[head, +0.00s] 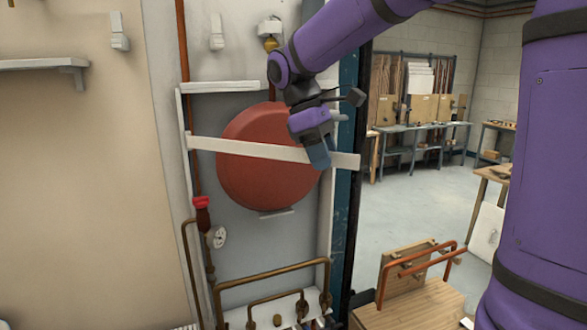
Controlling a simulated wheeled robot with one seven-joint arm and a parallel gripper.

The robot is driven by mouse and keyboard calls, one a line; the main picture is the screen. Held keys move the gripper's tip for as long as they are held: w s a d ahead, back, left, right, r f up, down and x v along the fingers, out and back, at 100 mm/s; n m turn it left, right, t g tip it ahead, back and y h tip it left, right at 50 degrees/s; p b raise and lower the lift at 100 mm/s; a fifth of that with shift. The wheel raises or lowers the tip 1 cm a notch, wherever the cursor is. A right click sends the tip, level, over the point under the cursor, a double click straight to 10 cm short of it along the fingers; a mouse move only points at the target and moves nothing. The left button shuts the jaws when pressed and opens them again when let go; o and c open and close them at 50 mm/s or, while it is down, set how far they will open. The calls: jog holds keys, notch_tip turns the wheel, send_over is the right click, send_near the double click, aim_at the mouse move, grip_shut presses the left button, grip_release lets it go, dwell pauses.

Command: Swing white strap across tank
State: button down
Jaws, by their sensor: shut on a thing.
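The white strap (235,147) runs nearly level, sloping slightly down to the right, across the front of the round red tank (262,186). Its left end meets the left side of the white frame, and its right end reaches past the frame's right side. My gripper (318,157) is shut on the strap right of the tank's middle, near its right edge. The gripper hides part of the strap and the tank's upper right edge. Whether the strap touches the tank cannot be told.
A red-handled valve (202,204) and a gauge (219,237) sit left below the tank. Brass pipes (272,275) run beneath it. A wooden bench (412,303) with a copper pipe (420,266) stands at lower right. The floor beyond is open.

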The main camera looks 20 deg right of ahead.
jog(key=w+d+n+t, duration=0.1)
jog(key=w+d+n, duration=0.1)
jog(key=w+d, duration=0.2)
jog(key=w+d+n+t, duration=0.1)
jog(key=w+d+n, duration=0.2)
jog(key=w, duration=0.6)
jog(key=w+d+n+h, duration=0.1)
jog(key=w+d+n, duration=0.1)
jog(key=w+d, duration=0.3)
jog(key=shift+w+n+t, duration=0.4)
jog(key=shift+w, duration=0.9)
jog(key=c, duration=0.8)
grip_release()
jog(key=shift+a+r, duration=0.1)
jog(key=v, duration=1)
jog(key=shift+a+r, duration=0.2)
jog(key=shift+r, duration=0.05)
jog(key=shift+c, duration=0.3)
